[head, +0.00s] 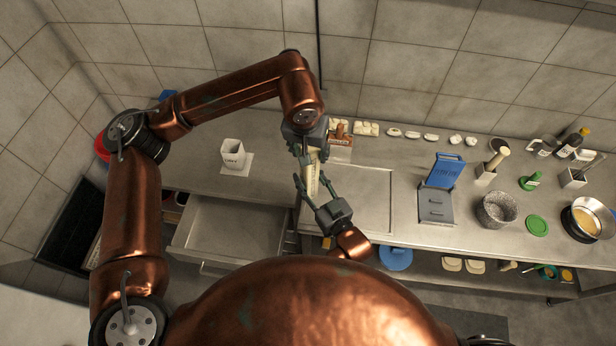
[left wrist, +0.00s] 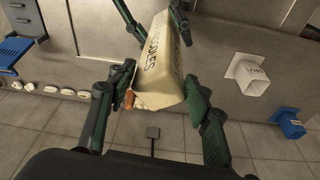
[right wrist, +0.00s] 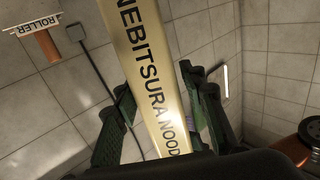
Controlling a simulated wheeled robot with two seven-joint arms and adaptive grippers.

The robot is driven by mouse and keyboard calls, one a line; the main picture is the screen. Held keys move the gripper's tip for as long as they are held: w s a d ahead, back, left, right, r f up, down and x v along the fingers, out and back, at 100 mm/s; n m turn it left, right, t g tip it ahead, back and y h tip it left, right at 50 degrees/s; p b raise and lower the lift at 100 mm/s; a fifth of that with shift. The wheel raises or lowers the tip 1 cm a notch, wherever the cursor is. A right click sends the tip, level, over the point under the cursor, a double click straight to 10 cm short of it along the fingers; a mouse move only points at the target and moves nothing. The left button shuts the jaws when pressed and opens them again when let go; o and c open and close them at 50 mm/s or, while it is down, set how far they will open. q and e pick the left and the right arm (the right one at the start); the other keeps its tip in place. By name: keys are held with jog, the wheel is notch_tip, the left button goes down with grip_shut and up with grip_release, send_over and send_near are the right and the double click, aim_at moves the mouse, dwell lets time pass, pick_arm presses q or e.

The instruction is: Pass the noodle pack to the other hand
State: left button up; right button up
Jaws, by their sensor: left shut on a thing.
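The noodle pack (head: 312,176) is a long cream-yellow pack with dark lettering, held up over the counter between my two grippers. My left gripper (head: 309,152) is shut on its upper end, and the left wrist view shows the pack (left wrist: 160,65) between the fingers. My right gripper (head: 314,190) comes from below, its fingers spread on either side of the lower end. In the right wrist view the pack (right wrist: 152,75) runs between those fingers, with a gap visible beside the left finger; contact on the other side is unclear.
An open, empty-looking drawer (head: 232,228) juts out below left. A white container (head: 233,154) stands on the counter's left part. A blue rack (head: 445,171), a speckled pot (head: 497,209) and a green lid (head: 537,226) are to the right. A flat board-like panel (head: 362,198) lies clear beside the grippers.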

pick_arm(q)
jog(key=shift+w+d+r, duration=0.1)
jog(key=shift+d, duration=0.05)
pick_arm(e)
jog(key=shift+s+a+r, duration=0.1)
jog(key=shift+a, duration=0.1)
jog(key=c, duration=0.8)
pick_arm(q)
jog(key=o, duration=1.2)
pick_arm(e)
jog(key=shift+r, duration=0.1)
grip_shut()
pick_arm(q)
jog(key=o, duration=0.6)
jog(key=shift+c, duration=0.2)
pick_arm(e)
jog(key=shift+d, duration=0.1)
